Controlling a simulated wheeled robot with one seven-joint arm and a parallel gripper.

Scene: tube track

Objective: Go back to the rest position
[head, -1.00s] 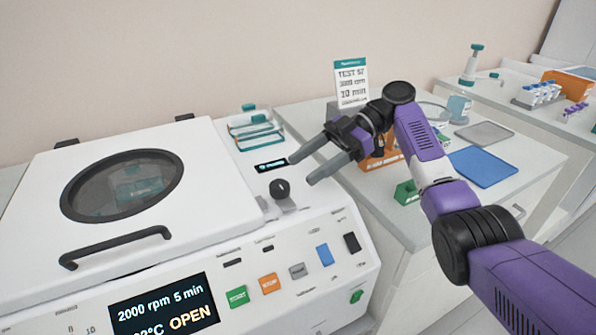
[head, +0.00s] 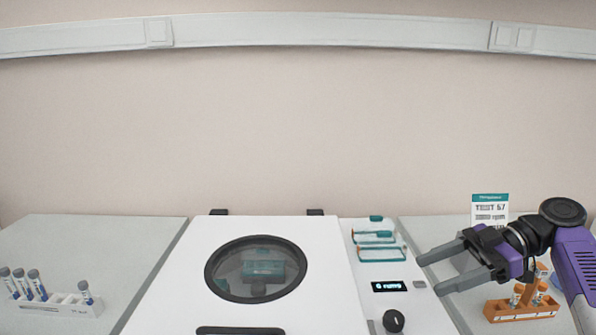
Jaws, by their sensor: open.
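My gripper (head: 437,272) is at the right of the head view, its two grey fingers spread and empty, pointing left. It is above the right side of the centrifuge (head: 330,275), near the small dark display (head: 386,286) and the black knob (head: 394,320). It appears apart from them. The centrifuge lid is down, with a round window (head: 256,269) and a dark handle (head: 240,330). The front panel is out of view now.
An orange rack (head: 520,309) with orange-capped tubes stands under my wrist, with a sign card (head: 490,208) behind. Teal-edged clear holders (head: 378,246) sit at the centrifuge's back right.

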